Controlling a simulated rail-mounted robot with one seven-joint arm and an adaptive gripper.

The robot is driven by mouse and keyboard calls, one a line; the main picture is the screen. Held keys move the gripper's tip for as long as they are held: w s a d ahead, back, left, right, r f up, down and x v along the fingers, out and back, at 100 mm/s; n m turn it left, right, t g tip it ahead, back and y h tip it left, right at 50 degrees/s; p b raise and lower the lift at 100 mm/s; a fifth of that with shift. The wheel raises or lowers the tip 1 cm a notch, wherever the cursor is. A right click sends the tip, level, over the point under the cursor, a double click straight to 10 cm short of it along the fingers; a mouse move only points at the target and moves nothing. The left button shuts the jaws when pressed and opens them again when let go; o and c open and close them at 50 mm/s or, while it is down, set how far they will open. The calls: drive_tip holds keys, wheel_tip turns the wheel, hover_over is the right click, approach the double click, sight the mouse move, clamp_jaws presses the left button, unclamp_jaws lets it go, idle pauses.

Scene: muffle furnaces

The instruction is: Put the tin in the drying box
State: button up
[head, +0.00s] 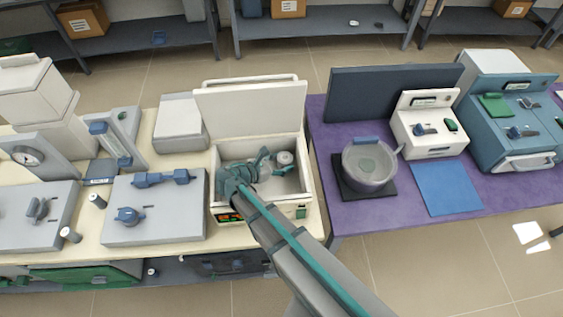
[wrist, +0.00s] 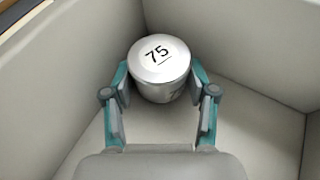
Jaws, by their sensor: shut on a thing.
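The tin (wrist: 160,75) is a short silvery cylinder with a pale lid marked "75". In the wrist view it is upright between the two fingers of my gripper (wrist: 160,88), which is shut on it. In the head view the tin (head: 285,160) shows as a small pale round thing inside the open drying box (head: 304,200), near its back right. My gripper (head: 265,165) reaches into the box from the front. The box is cream, with its lid (head: 250,108) raised at the back. I cannot tell whether the tin touches the box floor.
The box walls stand close around my gripper. Left on the cream bench are a grey panel with blue handles (head: 150,225) and a pale closed box (head: 180,125). Right on the purple bench are a round glass vessel (head: 368,172), a blue mat (head: 446,188) and a white device (head: 430,130).

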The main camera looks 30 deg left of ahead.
drive_tip(key=o, duration=0.9)
drive_tip(key=shift+f, duration=0.15)
drive_tip(key=shift+d, duration=0.1)
drive_tip(key=shift+r, duration=0.3)
drive_tip(key=b+v, duration=0.2)
drive_tip(key=v, duration=0.4)
drive_tip(key=b+v, duration=0.2)
drive_tip(key=v, duration=0.4)
drive_tip(key=shift+r, duration=0.3)
